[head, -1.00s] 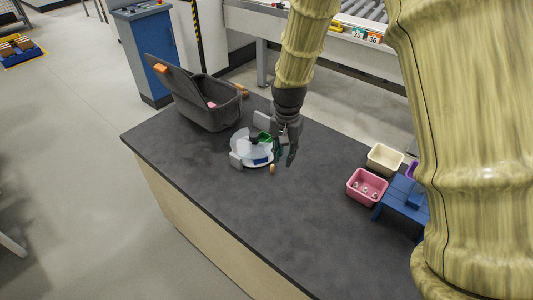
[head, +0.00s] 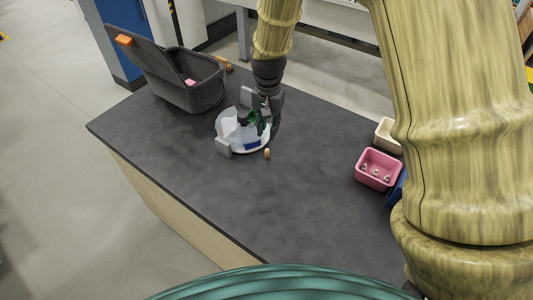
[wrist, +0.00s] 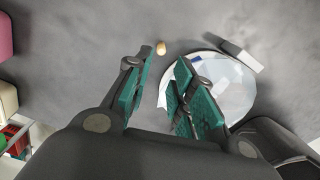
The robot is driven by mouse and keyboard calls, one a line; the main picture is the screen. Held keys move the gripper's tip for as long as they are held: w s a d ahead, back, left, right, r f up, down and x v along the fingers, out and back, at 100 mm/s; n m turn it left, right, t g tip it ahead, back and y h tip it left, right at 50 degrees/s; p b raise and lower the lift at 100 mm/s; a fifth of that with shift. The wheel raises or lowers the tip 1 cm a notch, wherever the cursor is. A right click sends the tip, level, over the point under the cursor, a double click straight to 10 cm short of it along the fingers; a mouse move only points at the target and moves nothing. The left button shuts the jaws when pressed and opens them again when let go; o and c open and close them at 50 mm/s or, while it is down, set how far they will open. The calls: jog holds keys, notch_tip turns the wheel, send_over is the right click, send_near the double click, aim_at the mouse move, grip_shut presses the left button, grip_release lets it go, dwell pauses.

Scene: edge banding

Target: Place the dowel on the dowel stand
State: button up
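A small tan wooden dowel (head: 267,154) stands on the dark tabletop, just beside a round white and clear dish-like piece (head: 229,128). In the wrist view the dowel (wrist: 161,48) shows just beyond the gap between my fingertips, touching neither. My gripper (head: 268,128) is low beside the round piece; in the wrist view it (wrist: 160,68) is open and empty, with green finger pads. Its right finger overlaps the round piece (wrist: 232,80) in the picture. A blue stand (head: 397,189) at the right is mostly hidden by my arm; I cannot tell which thing is the dowel stand.
An open grey toolbox (head: 195,94) stands at the back left. A pink bin (head: 378,169) with small parts and a cream bin (head: 388,136) are at the right. The front middle of the dark table (head: 200,190) is clear.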

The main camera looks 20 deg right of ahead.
jog(key=p, duration=0.1)
send_over(268, 150)
jog(key=shift+w+f, duration=0.1)
jog(key=shift+f, duration=2.35)
jog(key=shift+w+f+p, duration=0.15)
jog(key=shift+f+p, duration=1.1)
jog(key=shift+f, duration=1.4)
grip_shut()
